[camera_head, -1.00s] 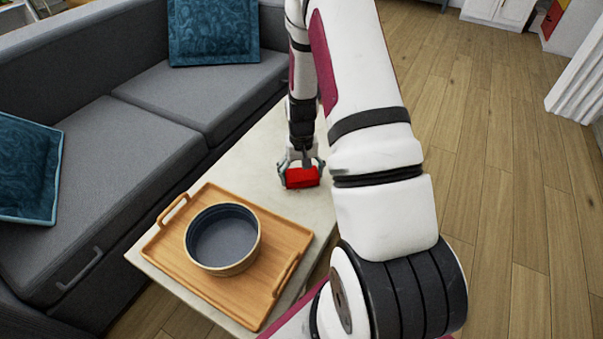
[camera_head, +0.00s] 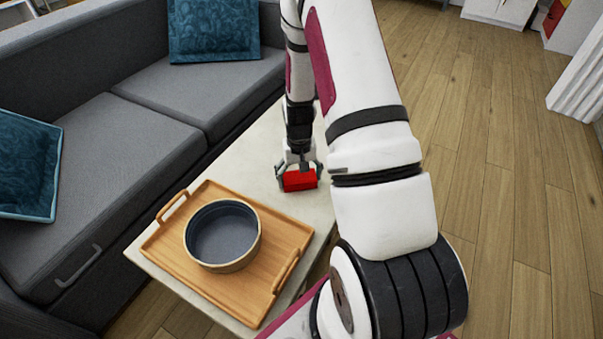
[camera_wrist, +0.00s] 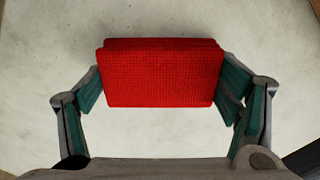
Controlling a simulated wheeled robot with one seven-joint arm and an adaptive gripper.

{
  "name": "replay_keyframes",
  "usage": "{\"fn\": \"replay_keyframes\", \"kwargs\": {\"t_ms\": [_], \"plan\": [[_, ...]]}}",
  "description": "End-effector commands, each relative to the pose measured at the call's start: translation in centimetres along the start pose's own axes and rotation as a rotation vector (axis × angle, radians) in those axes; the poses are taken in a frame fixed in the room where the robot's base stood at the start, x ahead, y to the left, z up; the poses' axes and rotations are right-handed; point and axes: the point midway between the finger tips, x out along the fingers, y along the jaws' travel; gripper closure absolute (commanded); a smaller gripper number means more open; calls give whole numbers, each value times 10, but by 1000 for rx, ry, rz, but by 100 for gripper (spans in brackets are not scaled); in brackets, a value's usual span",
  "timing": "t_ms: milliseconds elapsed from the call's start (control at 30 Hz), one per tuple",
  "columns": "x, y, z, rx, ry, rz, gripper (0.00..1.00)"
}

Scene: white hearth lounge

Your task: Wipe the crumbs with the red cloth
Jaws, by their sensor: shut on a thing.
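The red cloth (camera_head: 299,181) is a thick folded block. It is held between the two fingers of my gripper (camera_head: 298,172), at the pale table top (camera_head: 255,160) beyond the tray. In the wrist view the cloth (camera_wrist: 160,73) spans the gap between the fingers of my gripper (camera_wrist: 162,88), with the pale surface around it. I cannot tell whether the cloth touches the table. No crumbs can be made out in either view; any under the cloth or behind my arm are hidden.
A wooden tray (camera_head: 282,232) with handles stands on the near end of the table, holding a round dark-lined bowl (camera_head: 222,236). A grey sofa (camera_head: 120,150) with teal cushions (camera_head: 213,30) runs along the left. Wooden floor (camera_head: 500,180) is open on the right.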

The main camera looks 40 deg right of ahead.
Motion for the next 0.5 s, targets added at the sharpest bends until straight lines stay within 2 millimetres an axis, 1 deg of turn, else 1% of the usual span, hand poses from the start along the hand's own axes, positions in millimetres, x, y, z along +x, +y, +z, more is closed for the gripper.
{"fn": "replay_keyframes", "kwargs": {"t_ms": [200, 500], "plan": [[-2, -11, 13, -2, 0, 0, 48], [-1, -18, 22, -1, 0, 0, 48]]}}
